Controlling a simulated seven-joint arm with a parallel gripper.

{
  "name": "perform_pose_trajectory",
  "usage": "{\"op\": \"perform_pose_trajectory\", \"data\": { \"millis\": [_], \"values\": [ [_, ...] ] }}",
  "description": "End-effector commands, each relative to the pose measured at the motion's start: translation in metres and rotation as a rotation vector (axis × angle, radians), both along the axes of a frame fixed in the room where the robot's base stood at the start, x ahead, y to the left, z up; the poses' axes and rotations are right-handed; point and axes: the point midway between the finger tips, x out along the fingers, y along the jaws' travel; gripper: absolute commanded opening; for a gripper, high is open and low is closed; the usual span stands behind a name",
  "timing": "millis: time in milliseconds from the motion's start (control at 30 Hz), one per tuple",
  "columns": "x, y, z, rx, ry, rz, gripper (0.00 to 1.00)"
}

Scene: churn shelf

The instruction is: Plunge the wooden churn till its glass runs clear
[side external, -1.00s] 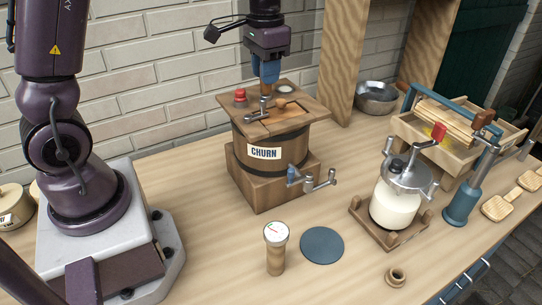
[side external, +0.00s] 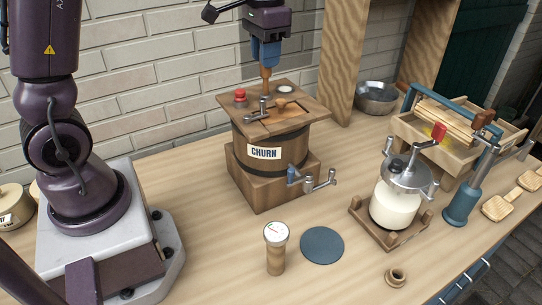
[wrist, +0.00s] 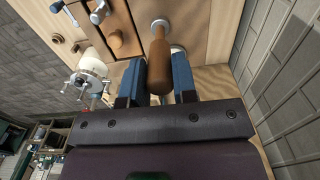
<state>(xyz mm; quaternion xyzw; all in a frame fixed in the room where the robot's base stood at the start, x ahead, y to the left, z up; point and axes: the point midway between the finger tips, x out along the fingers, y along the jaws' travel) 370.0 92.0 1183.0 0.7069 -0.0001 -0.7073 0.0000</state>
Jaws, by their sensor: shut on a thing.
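The wooden churn (side external: 285,150) stands on a wooden block on the bench, with a "CHURN" label on its front. My gripper (side external: 266,62) is above its lid, shut on the upright wooden plunger handle (side external: 267,76). In the wrist view the handle (wrist: 159,65) sits between the two blue fingers. A small round glass (side external: 285,90) on the lid looks whitish; in the wrist view a pale disc beside the handle is partly hidden.
On the lid are a red knob (side external: 240,95) and a metal crank (side external: 263,109). A side tap (side external: 312,180) juts out in front. A glass jar churn (side external: 396,205), a dial gauge (side external: 276,234) and a blue disc (side external: 322,245) stand to the front and right. A metal bowl (side external: 377,97) is behind.

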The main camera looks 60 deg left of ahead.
Motion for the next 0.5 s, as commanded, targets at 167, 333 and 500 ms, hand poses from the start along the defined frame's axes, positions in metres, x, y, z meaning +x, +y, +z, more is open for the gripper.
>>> {"op": "perform_pose_trajectory", "data": {
  "millis": [167, 333, 500],
  "values": [
    [0.0010, -0.0015, 0.0129, -0.001, -0.006, -0.003, 0.09],
    [0.0006, -0.0016, 0.0145, -0.001, -0.004, -0.003, 0.09],
    [0.0006, -0.0016, 0.0139, -0.002, -0.003, -0.003, 0.09]
  ]
}}
